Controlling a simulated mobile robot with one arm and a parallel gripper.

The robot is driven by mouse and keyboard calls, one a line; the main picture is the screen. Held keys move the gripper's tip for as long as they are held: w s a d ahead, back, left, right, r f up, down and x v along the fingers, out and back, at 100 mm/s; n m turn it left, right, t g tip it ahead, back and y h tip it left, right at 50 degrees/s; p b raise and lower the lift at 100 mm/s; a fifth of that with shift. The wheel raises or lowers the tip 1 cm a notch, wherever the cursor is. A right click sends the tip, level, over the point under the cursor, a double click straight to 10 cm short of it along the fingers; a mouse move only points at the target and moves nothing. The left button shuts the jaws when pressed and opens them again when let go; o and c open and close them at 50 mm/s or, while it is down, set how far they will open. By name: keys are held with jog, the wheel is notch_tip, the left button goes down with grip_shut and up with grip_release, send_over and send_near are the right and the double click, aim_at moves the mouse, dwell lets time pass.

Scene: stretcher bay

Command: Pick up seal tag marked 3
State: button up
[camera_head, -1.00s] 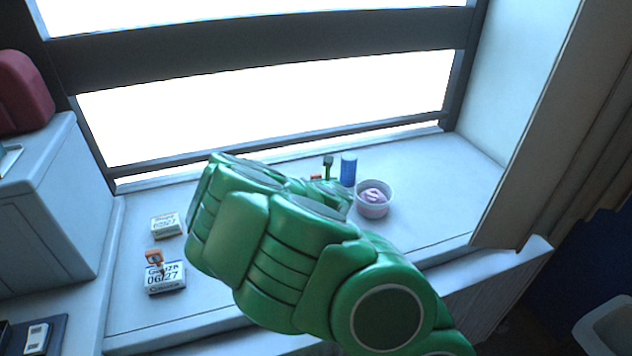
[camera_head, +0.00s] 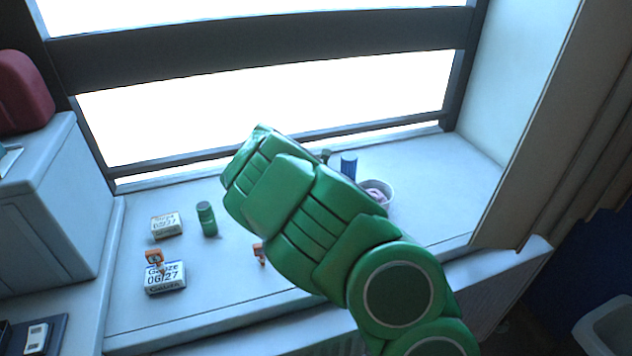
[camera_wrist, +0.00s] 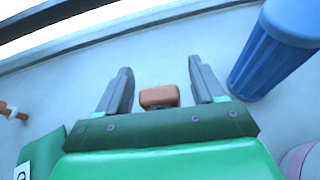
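In the wrist view my gripper (camera_wrist: 162,90) is open, its two grey fingers apart. An orange-brown block (camera_wrist: 160,96), perhaps a seal tag, shows between the fingers with a gap on each side. No number is readable on it. In the head view my green arm hides my gripper and this block. Another orange tag (camera_head: 258,252) stands on the sill left of my arm, partly hidden by it. A third orange tag (camera_head: 154,258) is at the larger gauze box. I cannot read a 3 on any tag.
A blue cylinder (camera_wrist: 272,45) stands close to the right finger; it also shows in the head view (camera_head: 348,165). A white bowl (camera_head: 389,190) with pink contents is beside it, partly hidden. Left are a green cylinder (camera_head: 207,218), a small box (camera_head: 167,224) and the gauze box (camera_head: 166,278).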

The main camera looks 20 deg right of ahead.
jog(key=c, duration=1)
jog(key=shift+r, duration=0.15)
jog(key=shift+r, duration=4.85)
